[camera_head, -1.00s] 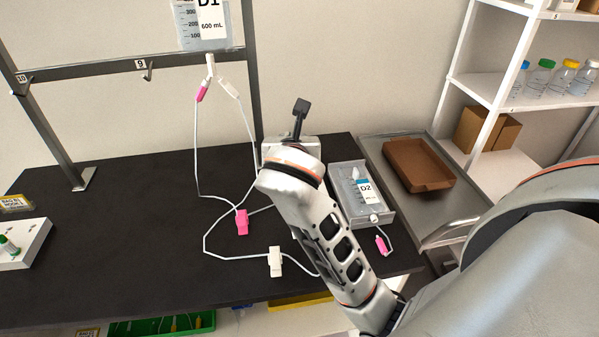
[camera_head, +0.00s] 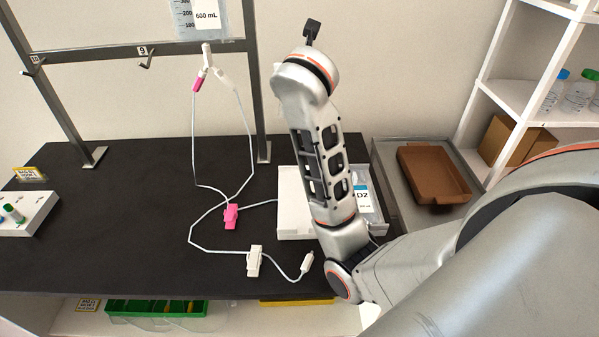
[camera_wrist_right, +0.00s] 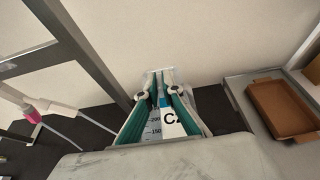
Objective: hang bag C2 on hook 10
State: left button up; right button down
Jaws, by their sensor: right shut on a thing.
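Bag C2 (camera_wrist_right: 171,126) shows in the right wrist view between the teal-padded fingers of my right gripper (camera_wrist_right: 161,85), which is shut on it. Only part of its scale and label shows. In the head view my right arm's forearm hides the gripper and the bag. Hook 10 (camera_head: 33,71) is on the dark rail at the far left, under its small number tag, and looks empty. My right arm is well to the right of it. My left gripper is not in view.
Hook 9 (camera_head: 148,63) is empty on the same rail. A D1-side hanging bag (camera_head: 195,20) has tubing (camera_head: 194,140) trailing to the black bench (camera_head: 110,220). Bag D2 (camera_head: 366,205) lies behind my arm, beside a white box (camera_head: 293,205). A brown tray (camera_head: 433,175) lies right.

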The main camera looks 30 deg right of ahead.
notch_tip(320, 180, down, 20)
jog(key=shift+w+r, duration=0.1)
dwell(0.5)
jog(key=shift+f, duration=0.2)
jog(key=c, duration=2.6)
grip_release()
jog(key=shift+f, duration=0.1)
jog(key=o, duration=0.4)
jog(key=shift+r, duration=0.2)
jog(key=shift+s+a+r, duration=0.15)
jog(key=shift+s+a, duration=0.05)
jog(key=shift+s, duration=0.05)
jog(key=v, duration=1.1)
jog(key=shift+s+r, duration=0.1)
jog(key=shift+s, duration=0.1)
